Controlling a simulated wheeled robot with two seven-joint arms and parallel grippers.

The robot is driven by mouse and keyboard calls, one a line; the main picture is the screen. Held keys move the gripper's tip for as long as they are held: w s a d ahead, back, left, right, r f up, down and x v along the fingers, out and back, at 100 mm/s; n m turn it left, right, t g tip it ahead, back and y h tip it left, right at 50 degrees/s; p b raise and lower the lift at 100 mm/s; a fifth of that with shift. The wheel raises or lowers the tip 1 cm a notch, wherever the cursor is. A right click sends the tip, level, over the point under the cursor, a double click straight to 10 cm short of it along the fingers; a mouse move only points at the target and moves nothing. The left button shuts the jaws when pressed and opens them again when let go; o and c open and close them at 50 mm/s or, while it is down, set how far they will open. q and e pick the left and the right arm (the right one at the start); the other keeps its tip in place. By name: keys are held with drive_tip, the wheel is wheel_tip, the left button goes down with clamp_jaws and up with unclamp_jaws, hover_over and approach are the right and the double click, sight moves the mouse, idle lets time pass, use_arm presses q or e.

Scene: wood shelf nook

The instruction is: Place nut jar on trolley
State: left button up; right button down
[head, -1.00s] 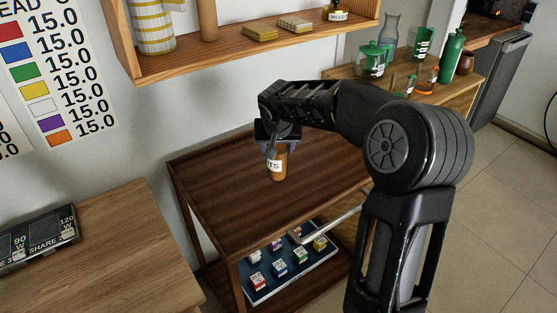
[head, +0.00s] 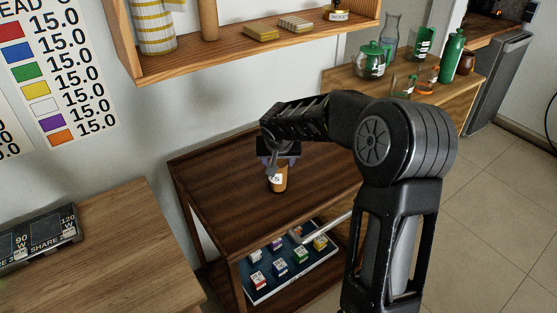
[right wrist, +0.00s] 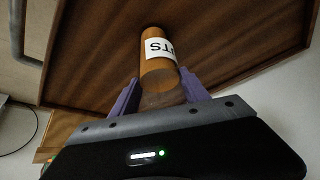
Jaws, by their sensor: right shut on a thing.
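The nut jar (head: 278,182) is a small orange-brown jar with a white label, part of whose lettering shows. My right gripper (head: 279,163) is shut on its upper part from above and holds it upright over the dark wooden trolley top (head: 225,190). In the right wrist view the jar (right wrist: 160,70) sits between the purple fingers (right wrist: 160,97), with the trolley top (right wrist: 95,70) behind its base. I cannot tell whether the base touches the top. My left gripper is not in view.
A lower trolley shelf holds a tray (head: 262,294) of several small coloured boxes. A wooden table (head: 110,250) stands at left. A wall shelf (head: 250,48) hangs above. The trolley top around the jar is clear.

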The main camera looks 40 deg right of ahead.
drive_tip(key=c, duration=0.6)
unclamp_jaws()
drive_tip(key=shift+f, duration=0.1)
drive_tip(key=shift+o, duration=0.2)
drive_tip(key=b+v, duration=0.1)
drive_tip(key=v, duration=1.1)
